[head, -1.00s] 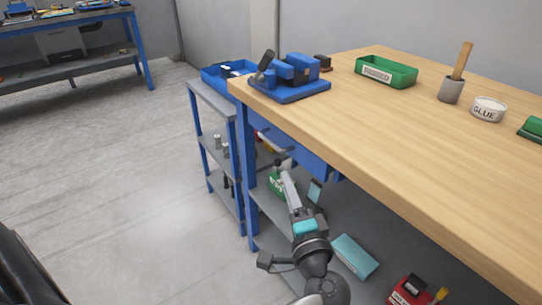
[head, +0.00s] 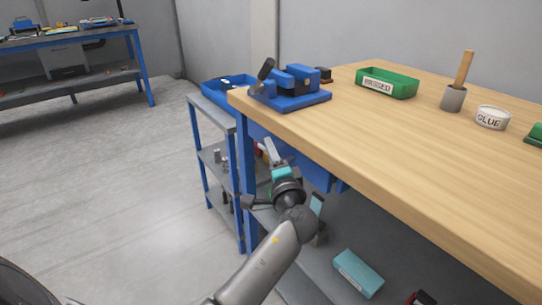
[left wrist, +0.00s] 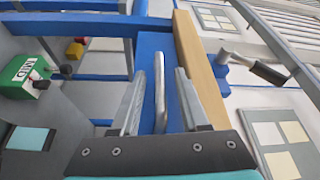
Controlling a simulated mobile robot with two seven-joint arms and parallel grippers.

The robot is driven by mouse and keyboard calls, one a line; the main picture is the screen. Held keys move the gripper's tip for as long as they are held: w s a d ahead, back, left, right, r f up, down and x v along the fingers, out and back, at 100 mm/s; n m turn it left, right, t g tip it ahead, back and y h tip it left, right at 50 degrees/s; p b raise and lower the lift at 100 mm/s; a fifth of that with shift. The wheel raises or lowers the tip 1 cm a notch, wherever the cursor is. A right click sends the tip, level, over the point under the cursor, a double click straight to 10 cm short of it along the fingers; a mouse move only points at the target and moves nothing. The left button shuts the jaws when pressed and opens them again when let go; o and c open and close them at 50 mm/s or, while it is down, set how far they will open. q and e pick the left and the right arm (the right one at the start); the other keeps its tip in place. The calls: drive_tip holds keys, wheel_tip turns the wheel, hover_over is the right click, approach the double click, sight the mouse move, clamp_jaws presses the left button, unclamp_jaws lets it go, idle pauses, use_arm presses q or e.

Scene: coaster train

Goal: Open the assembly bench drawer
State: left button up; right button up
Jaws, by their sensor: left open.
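The assembly bench (head: 400,150) has a wooden top. Its blue drawer (head: 312,172) sits under the top's left end and looks shut. In the left wrist view, the drawer's blue front (left wrist: 150,55) stands ahead with a silver bar handle (left wrist: 159,92). My left gripper (head: 268,150) is at the drawer front, below the bench edge. Its fingers are apart, one on each side of the handle in the left wrist view (left wrist: 161,78). I cannot tell whether either finger touches it. The arm partly hides the drawer in the head view. My right gripper is not in view.
A blue vise (head: 292,92), a green tray (head: 388,84) and a glue tub (head: 492,117) stand on the top. A teal box (head: 358,272) lies on the lower shelf. A small shelf rack (head: 212,108) stands left of the bench. The floor at left is clear.

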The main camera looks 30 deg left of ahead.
use_arm(q)
drive_tip(key=shift+w, duration=0.1)
clamp_jaws()
idle(0.3)
idle(1.1)
